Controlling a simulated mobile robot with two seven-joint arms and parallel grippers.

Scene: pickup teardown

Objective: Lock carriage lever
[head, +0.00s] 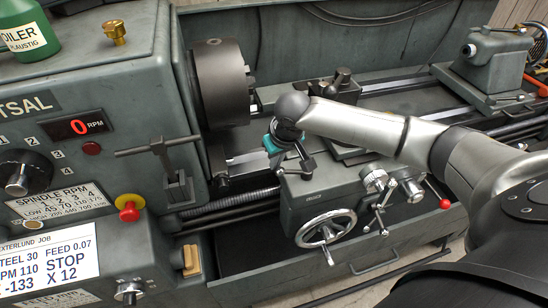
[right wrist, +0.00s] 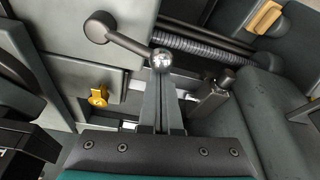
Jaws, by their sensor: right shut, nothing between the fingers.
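The carriage lever (head: 307,168) sits on top of the lathe carriage (head: 335,190), at its left end. In the right wrist view it is a short dark bar with a round dark knob (right wrist: 97,27), running to a bright ball (right wrist: 162,60). My right gripper (head: 300,158) reaches in from the right and points down beside the lever. In the right wrist view its two fingers (right wrist: 162,80) are together and empty, with their tips at the bright ball. Whether they touch it I cannot tell. The gripper's body partly hides the lever's surroundings. My left gripper is not in view.
The chuck (head: 220,80) is behind and left of my gripper. A T-handle (head: 160,150) stands on the headstock at left. The tailstock (head: 488,65) is at back right. The handwheel (head: 328,230) and red-knobbed lever (head: 440,197) stick out at the carriage front.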

